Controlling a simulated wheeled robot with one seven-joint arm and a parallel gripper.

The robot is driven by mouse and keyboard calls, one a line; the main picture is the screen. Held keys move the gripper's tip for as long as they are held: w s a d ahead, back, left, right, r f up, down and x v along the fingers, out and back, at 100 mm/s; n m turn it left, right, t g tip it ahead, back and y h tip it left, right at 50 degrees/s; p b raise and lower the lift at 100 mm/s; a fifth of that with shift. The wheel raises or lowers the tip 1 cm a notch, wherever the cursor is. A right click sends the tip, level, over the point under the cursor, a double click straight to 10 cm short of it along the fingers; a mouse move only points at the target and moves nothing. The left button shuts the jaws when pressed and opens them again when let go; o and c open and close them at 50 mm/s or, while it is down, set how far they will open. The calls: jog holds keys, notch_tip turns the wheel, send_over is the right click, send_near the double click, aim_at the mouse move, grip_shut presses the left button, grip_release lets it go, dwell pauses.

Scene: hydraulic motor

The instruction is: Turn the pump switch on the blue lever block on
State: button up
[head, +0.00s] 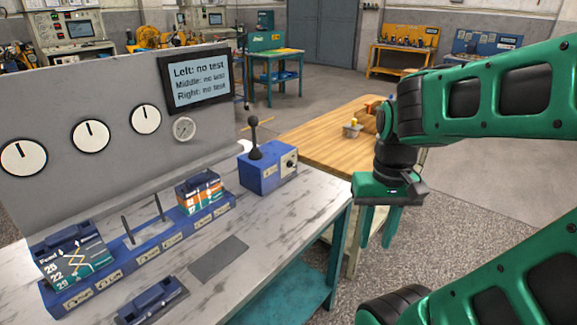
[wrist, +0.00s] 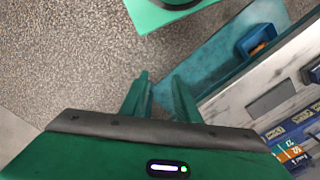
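The blue lever block (head: 267,174) stands on the right end of the grey bench in the head view. A black lever with a ball knob (head: 254,135) rises from its top. In the wrist view the open fingers (wrist: 160,95) are over the floor beside the bench.
A blue rail with slots holds a valve module (head: 75,255) and an orange-labelled module (head: 200,190). A grey panel with dials and a screen (head: 195,78) reading "no test" stands behind. A wooden table (head: 318,140) lies behind the block. Open floor shows below my gripper.

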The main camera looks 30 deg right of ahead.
aim_at(294, 165)
jog(key=shift+d, duration=0.2)
